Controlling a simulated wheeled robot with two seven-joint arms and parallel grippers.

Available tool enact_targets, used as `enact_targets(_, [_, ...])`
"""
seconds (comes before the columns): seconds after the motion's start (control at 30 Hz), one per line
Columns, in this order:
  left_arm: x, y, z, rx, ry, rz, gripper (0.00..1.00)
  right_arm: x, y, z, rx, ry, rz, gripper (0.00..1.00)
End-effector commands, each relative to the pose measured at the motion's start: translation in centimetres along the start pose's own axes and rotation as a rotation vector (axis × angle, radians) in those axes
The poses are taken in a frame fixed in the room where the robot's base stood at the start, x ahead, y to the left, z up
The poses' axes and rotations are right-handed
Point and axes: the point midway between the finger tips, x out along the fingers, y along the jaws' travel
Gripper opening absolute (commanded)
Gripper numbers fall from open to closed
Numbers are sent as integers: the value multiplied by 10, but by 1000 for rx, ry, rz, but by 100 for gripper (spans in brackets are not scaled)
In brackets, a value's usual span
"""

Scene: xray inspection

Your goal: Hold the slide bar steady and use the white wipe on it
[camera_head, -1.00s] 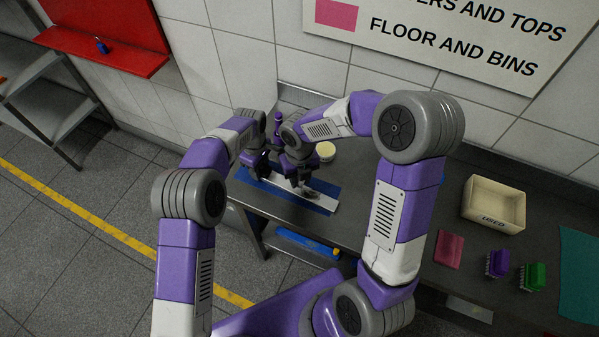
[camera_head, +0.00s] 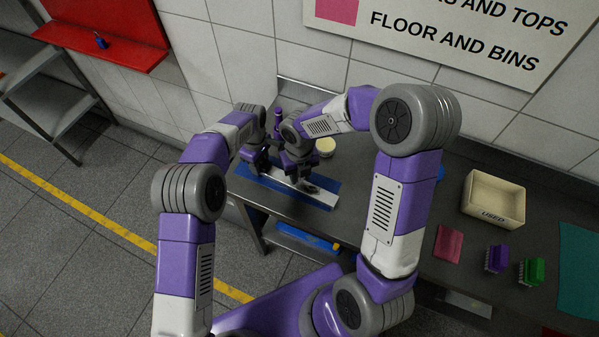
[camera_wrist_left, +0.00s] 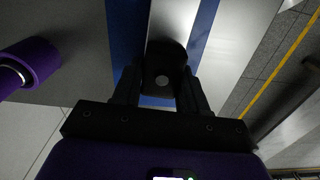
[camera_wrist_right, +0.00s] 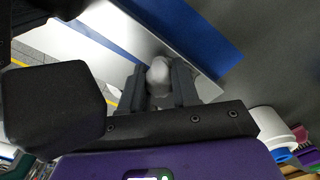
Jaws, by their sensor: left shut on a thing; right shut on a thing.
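The slide bar is a long pale metal strip (camera_head: 326,197) lying between blue edges on the dark table; it also shows in the right wrist view (camera_wrist_right: 135,33). My left gripper (camera_head: 256,168) is over its left part. In the left wrist view its fingers (camera_wrist_left: 160,88) are shut on a black knob (camera_wrist_left: 166,65) on the bar. My right gripper (camera_head: 301,178) is over the bar, right of the left one. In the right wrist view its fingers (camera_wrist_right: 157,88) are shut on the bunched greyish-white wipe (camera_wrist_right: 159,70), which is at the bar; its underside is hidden.
A round pale-lidded tub (camera_head: 326,147) stands behind the grippers. To the right are a cream bin marked USED (camera_head: 494,201), a pink cloth (camera_head: 448,244), a purple brush (camera_head: 497,259) and a green brush (camera_head: 531,271). My forearms are close together above the bar.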

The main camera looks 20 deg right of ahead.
Motion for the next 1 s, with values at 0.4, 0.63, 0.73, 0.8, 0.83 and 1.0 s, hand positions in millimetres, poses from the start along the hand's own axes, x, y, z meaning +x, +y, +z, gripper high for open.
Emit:
enact_targets(0.4, [0, 0, 0, 0, 0, 1, 0, 9, 0, 0, -1, 0, 0, 0])
enact_targets(0.63, [0, 0, 0, 0, 0, 1, 0, 13, 0, 0, 0, 1, 0, 0])
enact_targets(0.73, [0, 0, 0, 0, 0, 1, 0, 14, 0, 0, 0, 1, 0, 0])
enact_targets(0.8, [0, 0, 0, 0, 0, 1, 0, 14, -1, -1, 1, 1, 0, 0])
enact_targets(0.83, [0, 0, 0, 0, 1, 1, 0, 14, -2, -2, 1, 1, 0, 0])
enact_targets(1.0, [0, 0, 0, 0, 1, 1, 0, 13, -12, -13, 1, 0, 0, 0])
